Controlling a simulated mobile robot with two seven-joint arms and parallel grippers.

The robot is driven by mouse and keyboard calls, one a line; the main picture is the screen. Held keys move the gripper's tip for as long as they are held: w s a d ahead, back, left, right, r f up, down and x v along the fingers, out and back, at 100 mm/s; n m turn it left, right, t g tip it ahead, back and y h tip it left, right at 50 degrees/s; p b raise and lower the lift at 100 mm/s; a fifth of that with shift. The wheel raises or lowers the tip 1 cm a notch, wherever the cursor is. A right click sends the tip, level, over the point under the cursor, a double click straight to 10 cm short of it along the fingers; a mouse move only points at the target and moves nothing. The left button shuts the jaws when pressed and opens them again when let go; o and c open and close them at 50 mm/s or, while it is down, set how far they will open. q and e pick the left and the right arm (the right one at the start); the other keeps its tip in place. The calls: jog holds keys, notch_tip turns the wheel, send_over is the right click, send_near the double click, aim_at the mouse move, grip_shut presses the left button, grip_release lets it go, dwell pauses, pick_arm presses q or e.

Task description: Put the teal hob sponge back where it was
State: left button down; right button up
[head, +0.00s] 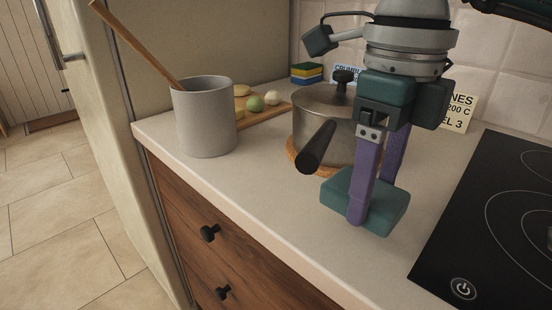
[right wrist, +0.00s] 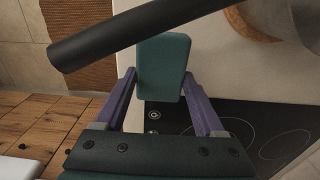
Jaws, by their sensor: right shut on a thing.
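The teal hob sponge (head: 338,194) is a flat dark teal block between the purple fingers of my right gripper (head: 372,200). The gripper points down and is shut on it, in front of the pot and left of the hob. I cannot tell whether the sponge touches the counter or hangs just above it. In the right wrist view the sponge (right wrist: 163,66) shows between the fingers, with the hob (right wrist: 250,130) beyond. The black hob (head: 500,225) also fills the right of the head view. My left gripper is not in view.
A lidded pot (head: 318,112) stands on a woven mat, its dark handle (head: 316,147) jutting toward the sponge. A grey crock (head: 205,120) with a wooden spoon stands left. Behind are a wooden board (head: 270,112), stacked sponges (head: 306,73) and a sign (head: 461,108). The front counter is clear.

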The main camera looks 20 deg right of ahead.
jog(key=shift+w+a+f, duration=0.15)
jog(key=shift+w+a, duration=0.05)
jog(key=shift+w, duration=0.25)
notch_tip(320, 180, down, 3)
jog(key=shift+f, duration=0.15)
jog(key=shift+f, duration=0.2)
jog(key=o, duration=1.3)
jog(key=shift+r, duration=0.1)
